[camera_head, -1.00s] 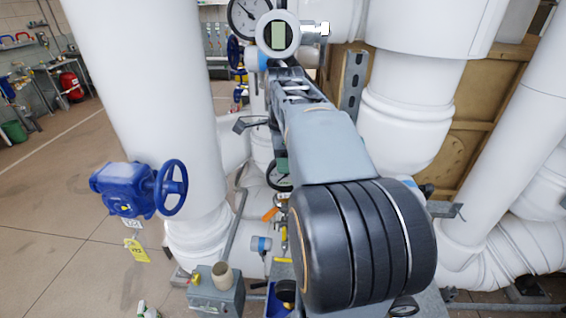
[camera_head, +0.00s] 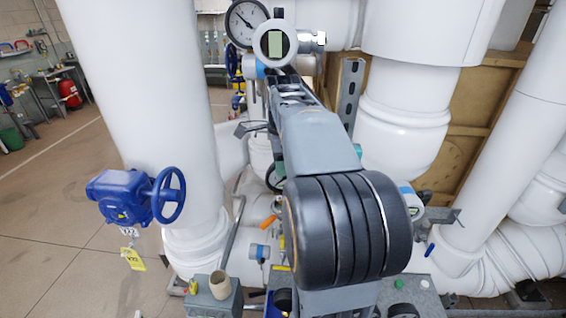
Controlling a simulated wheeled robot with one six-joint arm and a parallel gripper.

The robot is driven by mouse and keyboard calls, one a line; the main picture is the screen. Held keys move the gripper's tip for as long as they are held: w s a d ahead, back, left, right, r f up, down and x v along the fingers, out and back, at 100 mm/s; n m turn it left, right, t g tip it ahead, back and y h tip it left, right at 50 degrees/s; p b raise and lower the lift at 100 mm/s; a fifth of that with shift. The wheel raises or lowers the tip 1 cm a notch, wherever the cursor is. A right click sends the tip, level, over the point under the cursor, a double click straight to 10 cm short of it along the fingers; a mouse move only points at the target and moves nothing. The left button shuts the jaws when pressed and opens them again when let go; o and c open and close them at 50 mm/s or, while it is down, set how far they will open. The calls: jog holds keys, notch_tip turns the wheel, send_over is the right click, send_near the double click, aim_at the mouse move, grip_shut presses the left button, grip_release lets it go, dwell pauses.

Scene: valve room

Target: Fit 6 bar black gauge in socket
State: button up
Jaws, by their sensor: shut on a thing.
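A round gauge with a black rim (camera_head: 272,178) shows in part at the left edge of my forearm, low among the pipes. The rest of it is hidden by my arm, and I cannot read its scale or tell whether it is held. A dark-rimmed dial gauge (camera_head: 244,22) stands at the top, beside a white digital gauge (camera_head: 275,43) with a green display. My arm reaches from the bottom up to just below these gauges. My gripper's jaws and anything between them are hidden behind the arm. I cannot make out an empty socket.
A blue valve (camera_head: 122,197) with a handwheel is on the thick white pipe at left. White pipes (camera_head: 405,120) crowd the right. A grey box (camera_head: 212,300) with a beige cup stands low. Another white gauge (camera_head: 410,203) shows right of my elbow. Open floor lies left.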

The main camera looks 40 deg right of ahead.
jog(key=shift+f+b, duration=0.7)
jog(key=shift+f, duration=0.65)
dwell(2.1)
jog(key=o, duration=0.9)
jog(key=shift+o, duration=0.2)
